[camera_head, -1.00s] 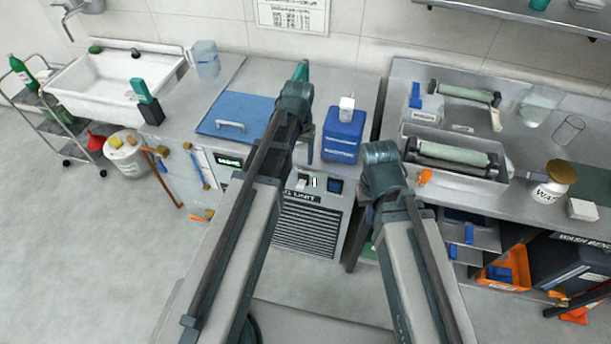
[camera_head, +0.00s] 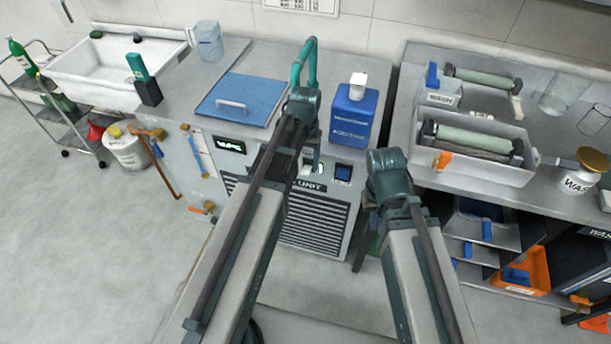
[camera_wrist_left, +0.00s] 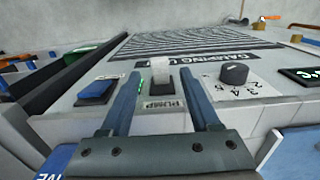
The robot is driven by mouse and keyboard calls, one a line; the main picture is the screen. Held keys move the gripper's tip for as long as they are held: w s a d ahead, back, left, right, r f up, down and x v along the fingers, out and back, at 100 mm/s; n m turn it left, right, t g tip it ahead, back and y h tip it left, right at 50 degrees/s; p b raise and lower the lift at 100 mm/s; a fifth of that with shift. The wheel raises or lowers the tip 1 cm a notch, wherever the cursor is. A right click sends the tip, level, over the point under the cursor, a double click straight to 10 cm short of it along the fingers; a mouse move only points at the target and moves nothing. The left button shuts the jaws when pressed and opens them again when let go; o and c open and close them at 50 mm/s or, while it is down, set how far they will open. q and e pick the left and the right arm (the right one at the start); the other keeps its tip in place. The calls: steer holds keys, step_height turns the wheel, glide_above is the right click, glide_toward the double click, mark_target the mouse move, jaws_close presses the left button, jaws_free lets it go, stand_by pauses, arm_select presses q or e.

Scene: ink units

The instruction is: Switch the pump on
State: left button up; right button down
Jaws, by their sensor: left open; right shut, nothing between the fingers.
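The pump switch (camera_wrist_left: 160,72) is a pale lever in a dark slot above a PUMP label (camera_wrist_left: 161,103) in the left wrist view. In the head view the switch (camera_head: 305,170) is partly covered by my left arm. My left gripper (camera_wrist_left: 161,80) is open, with one finger on each side of the switch; I cannot tell whether it touches it. It also shows over the panel in the head view (camera_head: 311,156). A small green light (camera_wrist_left: 113,85) shows beside one finger. My right wrist stands right of the unit; its fingers are hidden.
A black knob (camera_wrist_left: 234,74) with numbers and a blue switch (camera_wrist_left: 97,91) flank the pump switch. Behind the panel stand a blue canister (camera_head: 353,118), a teal pipe (camera_head: 309,50) and a blue lid (camera_head: 241,97). Open floor lies left.

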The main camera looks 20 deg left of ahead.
mark_target(306, 171)
arm_select(q)
step_height(306, 171, down, 4)
steer(key=shift+r+b, duration=0.25)
steer(key=shift+b, duration=0.95)
arm_select(e)
step_height(306, 171, down, 3)
steer(key=shift+f, duration=0.2)
arm_select(q)
jaws_close()
